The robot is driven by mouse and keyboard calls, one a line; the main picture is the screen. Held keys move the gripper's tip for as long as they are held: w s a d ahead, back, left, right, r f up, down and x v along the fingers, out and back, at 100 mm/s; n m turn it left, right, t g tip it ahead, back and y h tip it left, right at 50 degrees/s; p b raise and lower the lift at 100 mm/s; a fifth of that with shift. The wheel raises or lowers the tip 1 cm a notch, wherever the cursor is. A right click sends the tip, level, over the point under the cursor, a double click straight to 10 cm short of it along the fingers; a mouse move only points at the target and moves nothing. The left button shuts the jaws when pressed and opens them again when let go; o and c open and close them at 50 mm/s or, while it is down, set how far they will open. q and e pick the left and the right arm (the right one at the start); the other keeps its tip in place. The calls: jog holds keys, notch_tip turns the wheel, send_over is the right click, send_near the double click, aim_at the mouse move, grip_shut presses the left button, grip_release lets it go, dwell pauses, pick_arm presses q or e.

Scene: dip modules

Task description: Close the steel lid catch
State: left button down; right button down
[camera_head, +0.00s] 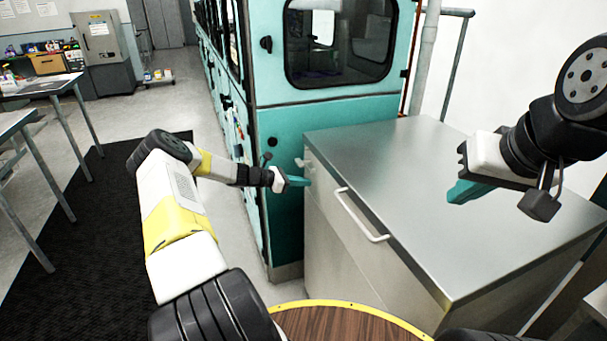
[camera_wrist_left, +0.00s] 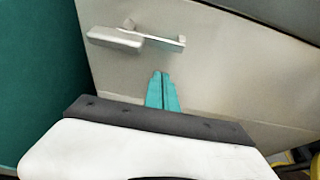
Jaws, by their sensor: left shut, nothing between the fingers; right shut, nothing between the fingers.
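The steel lid catch (camera_wrist_left: 118,40) is a small pale block with a thin bar reaching to the right, on the cabinet's front face in the left wrist view. It shows small in the head view (camera_head: 299,162), near the cabinet's top left corner; I cannot tell its exact position. My left gripper (camera_head: 306,181) is shut and empty, just below the catch. Its teal fingers (camera_wrist_left: 160,75) point at the panel below the bar, apparently apart from it. My right gripper (camera_head: 452,197) is shut and empty, above the right part of the cabinet top.
The steel cabinet (camera_head: 400,165) has a flat bare top and a white bar handle (camera_head: 358,216) on its front. A tall teal machine (camera_head: 330,115) stands behind and left of it. A round wooden top (camera_head: 345,322) is near me. Tables (camera_head: 45,88) stand far left.

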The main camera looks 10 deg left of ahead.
aim_at(304, 165)
pick_arm(q)
jog(key=shift+a+r, duration=0.2)
jog(key=shift+r, duration=1.6)
